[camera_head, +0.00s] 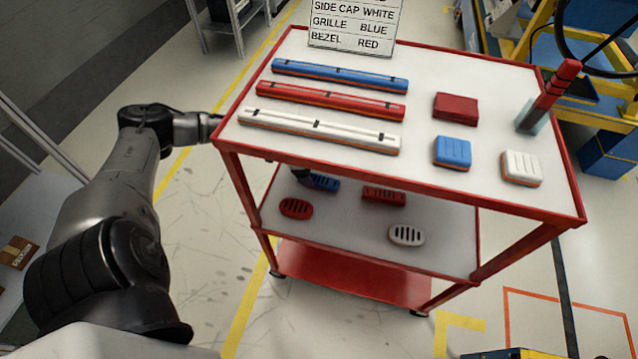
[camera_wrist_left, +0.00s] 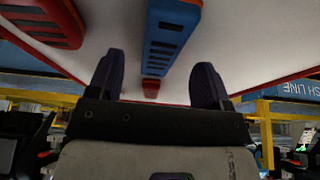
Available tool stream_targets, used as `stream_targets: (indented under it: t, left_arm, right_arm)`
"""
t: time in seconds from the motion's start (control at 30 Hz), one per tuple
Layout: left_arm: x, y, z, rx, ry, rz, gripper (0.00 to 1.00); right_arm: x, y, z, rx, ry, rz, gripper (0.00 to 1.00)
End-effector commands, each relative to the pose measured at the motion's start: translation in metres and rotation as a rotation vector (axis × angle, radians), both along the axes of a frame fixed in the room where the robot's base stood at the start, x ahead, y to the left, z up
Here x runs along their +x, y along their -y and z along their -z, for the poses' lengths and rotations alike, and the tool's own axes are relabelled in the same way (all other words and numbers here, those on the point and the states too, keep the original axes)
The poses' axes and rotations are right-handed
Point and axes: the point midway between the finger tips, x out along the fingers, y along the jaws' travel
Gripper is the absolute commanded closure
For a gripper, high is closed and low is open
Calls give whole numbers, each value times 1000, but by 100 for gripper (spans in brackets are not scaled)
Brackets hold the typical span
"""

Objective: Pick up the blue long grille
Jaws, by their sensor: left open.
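The blue long grille (camera_head: 324,183) lies on the cart's middle shelf, partly hidden by my gripper and the top shelf's edge. In the left wrist view the slotted blue grille (camera_wrist_left: 168,42) shows ahead, roughly between the two fingers. My left gripper (camera_head: 304,174) reaches in under the top shelf at the grille's left end. In the wrist view its dark fingers (camera_wrist_left: 158,82) are apart, with no grip on the grille visible. A small red patch (camera_wrist_left: 150,88) shows between them; I cannot tell what it is. My right gripper is not in view.
On the middle shelf (camera_head: 340,230) are a red long grille (camera_head: 384,195), a red oval grille (camera_head: 296,208) and a white oval grille (camera_head: 407,235). The top shelf (camera_head: 420,75) overhangs them, carrying long bars, caps and a sign (camera_head: 352,25).

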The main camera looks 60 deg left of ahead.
Motion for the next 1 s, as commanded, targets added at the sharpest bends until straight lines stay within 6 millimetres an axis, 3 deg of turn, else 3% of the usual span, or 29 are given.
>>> stream_targets:
  t: [0.17, 0.47, 1.0]
  left_arm:
    - [7, 7, 25, -1, 2, 0, 28]
    - [8, 8, 27, 1, 2, 0, 29]
    - [8, 8, 27, 1, 2, 0, 80]
  right_arm:
    - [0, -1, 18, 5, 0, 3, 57]
    - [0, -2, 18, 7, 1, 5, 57]
    - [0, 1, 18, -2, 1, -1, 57]
